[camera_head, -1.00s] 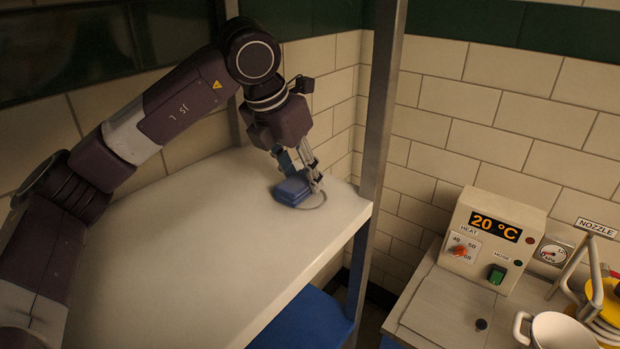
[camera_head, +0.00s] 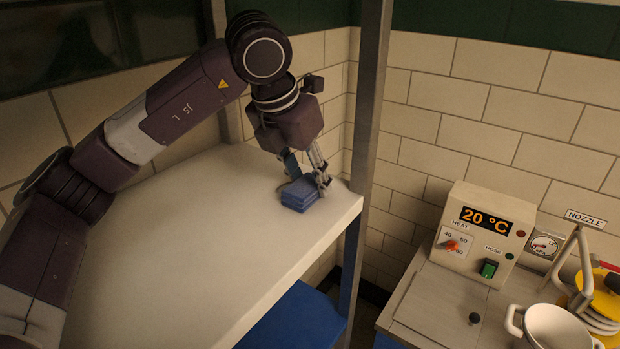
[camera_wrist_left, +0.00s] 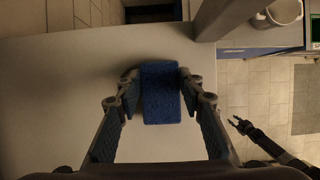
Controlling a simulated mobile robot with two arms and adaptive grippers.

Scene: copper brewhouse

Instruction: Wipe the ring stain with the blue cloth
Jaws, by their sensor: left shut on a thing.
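The blue cloth (camera_head: 300,195) is a folded pad on the white worktop (camera_head: 200,240), near its right corner. My left gripper (camera_head: 308,182) is shut on the cloth from above, pressing it at the surface. In the left wrist view the cloth (camera_wrist_left: 161,92) sits between the two fingers (camera_wrist_left: 160,85).
A metal post (camera_head: 368,110) rises at the worktop's right corner, close to my left gripper. Tiled walls stand behind. To the right is a control box (camera_head: 484,235) reading 20 °C, with a white pot (camera_head: 553,328) beside it. The worktop's left part is clear.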

